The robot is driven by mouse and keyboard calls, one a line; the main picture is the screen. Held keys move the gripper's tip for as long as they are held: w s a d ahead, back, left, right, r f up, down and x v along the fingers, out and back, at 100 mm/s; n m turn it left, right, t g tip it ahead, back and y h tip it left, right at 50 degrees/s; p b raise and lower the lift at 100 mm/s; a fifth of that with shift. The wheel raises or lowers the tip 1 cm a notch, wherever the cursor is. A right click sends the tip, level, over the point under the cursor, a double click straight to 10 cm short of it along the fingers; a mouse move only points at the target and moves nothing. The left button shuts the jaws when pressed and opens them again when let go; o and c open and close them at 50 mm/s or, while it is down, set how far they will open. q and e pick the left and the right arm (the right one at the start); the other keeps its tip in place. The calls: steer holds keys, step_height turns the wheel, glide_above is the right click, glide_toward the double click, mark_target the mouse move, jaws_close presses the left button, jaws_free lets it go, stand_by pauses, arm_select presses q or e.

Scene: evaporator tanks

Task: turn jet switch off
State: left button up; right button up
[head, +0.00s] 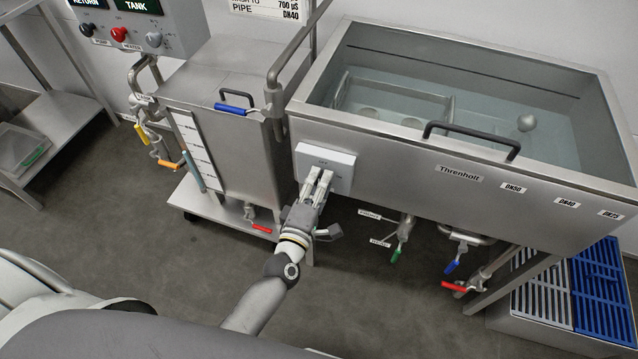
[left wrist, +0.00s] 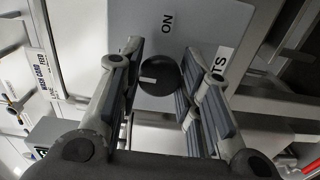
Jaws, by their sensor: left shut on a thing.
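The jet switch is a round black knob (left wrist: 160,77) with a white mark, on a light grey switch box (left wrist: 200,22). The mark lies toward the left of the knob in the left wrist view; an ON label is above the knob and a label ending in "TS" is to its right. In the head view the switch box (head: 340,158) is on the front left of the steel tank (head: 400,170). My left gripper (head: 318,182) is at the box with its fingers shut on the knob, one on each side (left wrist: 158,85). In the head view the fingers hide the knob. My right gripper is not in view.
The water-filled tank has a black handle (head: 470,140) on its front. Green (head: 396,257), blue (head: 452,266) and red (head: 455,287) valve handles hang below it. A smaller steel tank (head: 235,150) stands on a cart to the left. The floor in front is clear.

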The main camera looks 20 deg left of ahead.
arm_select(q)
steer(key=shift+n, duration=0.3)
stand_by(0.4)
steer(key=o, duration=1)
steer(key=s, duration=1.2)
steer(key=shift+a, duration=0.2)
steer(key=shift+f, duration=0.1)
